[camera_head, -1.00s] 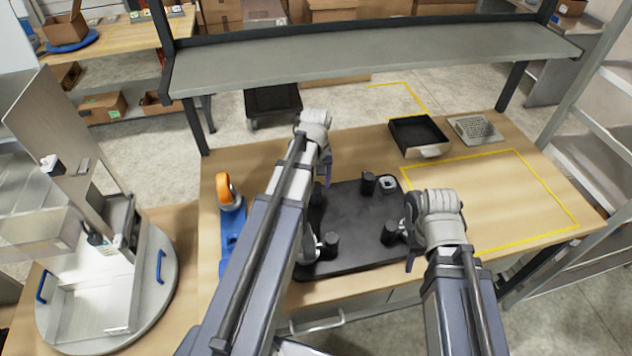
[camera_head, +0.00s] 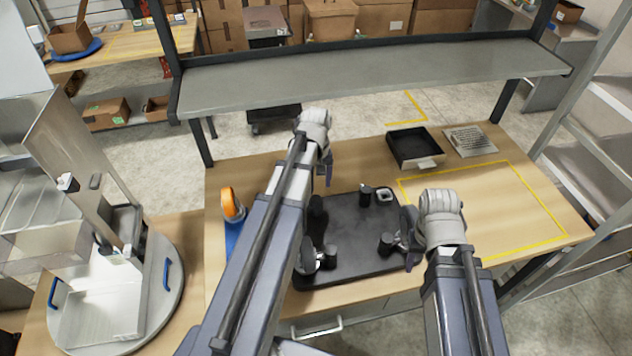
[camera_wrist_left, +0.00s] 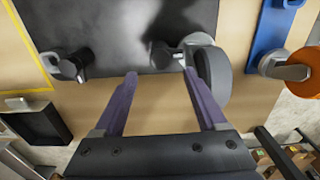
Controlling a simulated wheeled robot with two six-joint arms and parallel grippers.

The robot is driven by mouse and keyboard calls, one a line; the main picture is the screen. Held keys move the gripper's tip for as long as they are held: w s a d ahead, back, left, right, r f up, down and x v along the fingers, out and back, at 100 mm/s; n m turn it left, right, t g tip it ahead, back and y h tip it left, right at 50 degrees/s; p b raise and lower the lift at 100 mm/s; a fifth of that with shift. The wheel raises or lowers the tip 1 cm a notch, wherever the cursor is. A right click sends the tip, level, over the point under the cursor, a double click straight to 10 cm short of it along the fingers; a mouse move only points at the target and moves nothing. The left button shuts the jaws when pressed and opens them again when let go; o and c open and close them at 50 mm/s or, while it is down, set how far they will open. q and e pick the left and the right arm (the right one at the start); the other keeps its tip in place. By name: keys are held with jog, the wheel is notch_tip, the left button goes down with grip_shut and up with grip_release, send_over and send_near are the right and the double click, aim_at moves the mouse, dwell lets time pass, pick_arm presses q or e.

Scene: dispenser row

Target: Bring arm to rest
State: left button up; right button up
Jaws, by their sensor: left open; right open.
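My left arm reaches in from the lower left of the head view, and its gripper (camera_head: 328,175) hangs over the far-left side of a black plate (camera_head: 345,225). In the left wrist view the two purple fingers (camera_wrist_left: 160,73) are spread wide with nothing held between them. My right arm comes from the lower right. Its gripper (camera_head: 410,242) is by the plate's right edge, partly hidden behind its own wrist. Both arms are bent over the table. The plate carries several black posts, partly covered by my left arm.
A black tray (camera_head: 413,147) and a grey grid pad (camera_head: 470,141) lie at the back right, beyond the yellow-outlined area (camera_head: 500,205), which is clear. An orange-and-blue tool (camera_head: 232,205) lies left. A shelf (camera_head: 370,75) spans the table. A white machine (camera_head: 115,285) stands far left.

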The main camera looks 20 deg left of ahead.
pick_arm(q)
jog(key=shift+r+p, duration=0.35)
jog(key=shift+r, duration=0.45)
pick_arm(e)
jog(key=shift+r, duration=0.8)
pick_arm(q)
jog(key=shift+f, duration=0.1)
pick_arm(e)
jog(key=shift+f, duration=0.1)
pick_arm(q)
jog(key=s+d+f+m+b, duration=0.3)
jog(key=s+d, duration=0.1)
jog(key=d, duration=0.3)
jog(key=s+d+f+m+b, duration=0.3)
jog(key=s+d+m, duration=0.1)
jog(key=d, duration=0.3)
jog(key=s+d+f+m+y+b, duration=0.1)
jog(key=s+d+f+m+b, duration=0.2)
jog(key=d, duration=0.4)
jog(key=shift+s+f+m+b, duration=0.2)
jog(key=shift+s+m+b, duration=0.3)
jog(key=shift+s, duration=0.65)
jog(key=shift+s+d, duration=0.1)
jog(key=shift+d, duration=0.05)
pick_arm(e)
notch_tip(320, 180, down, 10)
jog(key=shift+r, duration=0.25)
